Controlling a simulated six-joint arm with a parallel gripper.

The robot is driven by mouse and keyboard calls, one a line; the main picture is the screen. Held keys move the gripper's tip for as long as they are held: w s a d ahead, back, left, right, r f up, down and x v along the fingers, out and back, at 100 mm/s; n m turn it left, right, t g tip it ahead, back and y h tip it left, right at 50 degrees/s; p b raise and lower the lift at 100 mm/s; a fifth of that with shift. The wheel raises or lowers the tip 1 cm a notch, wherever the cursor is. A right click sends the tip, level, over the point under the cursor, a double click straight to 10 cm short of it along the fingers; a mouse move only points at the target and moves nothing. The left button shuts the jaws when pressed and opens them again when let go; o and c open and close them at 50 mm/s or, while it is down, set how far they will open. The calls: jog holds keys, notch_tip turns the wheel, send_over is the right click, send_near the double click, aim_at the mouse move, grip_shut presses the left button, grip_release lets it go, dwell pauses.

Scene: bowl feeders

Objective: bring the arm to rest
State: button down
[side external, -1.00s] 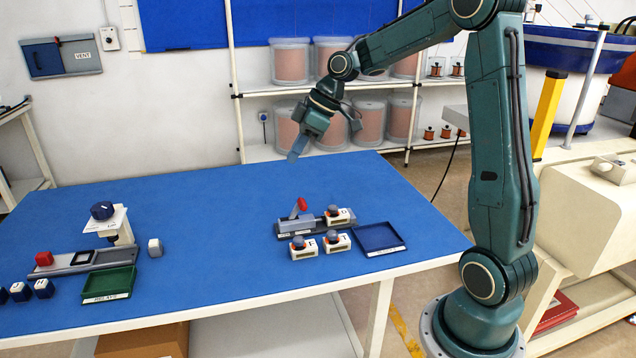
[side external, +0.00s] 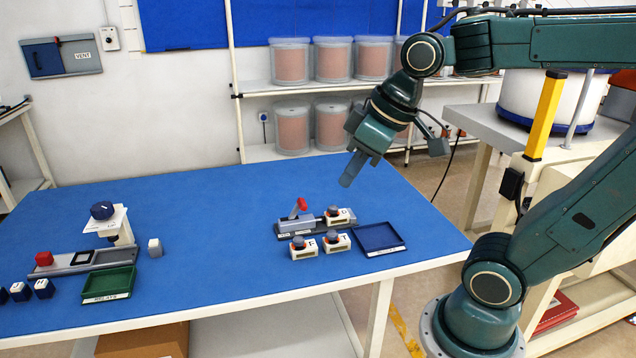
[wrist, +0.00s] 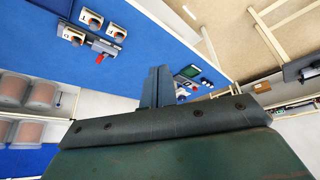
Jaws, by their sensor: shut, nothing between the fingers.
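My gripper (side external: 351,169) hangs in the air above the back right part of the blue table (side external: 210,210), tilted down to the left. Its fingers are together with nothing between them. In the wrist view the closed fingers (wrist: 157,88) point out over the table. My gripper is well apart from everything on the table. My arm is folded back, with the elbow out to the right of the side view.
A grey fixture with a red lever (side external: 300,205), white blocks with dark knobs (side external: 303,248) and a dark blue tray (side external: 381,238) are below. A green tray (side external: 109,284) and a dark-knobbed press (side external: 103,211) are at left. Shelves with drums (side external: 290,62) stand behind.

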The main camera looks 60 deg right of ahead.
jog(key=s+f+m, duration=0.1)
jog(key=s, duration=0.5)
jog(key=shift+s+a+f+m+h, duration=0.15)
jog(key=shift+f+m+h, duration=0.15)
jog(key=shift+f+m, duration=0.1)
dwell(0.6)
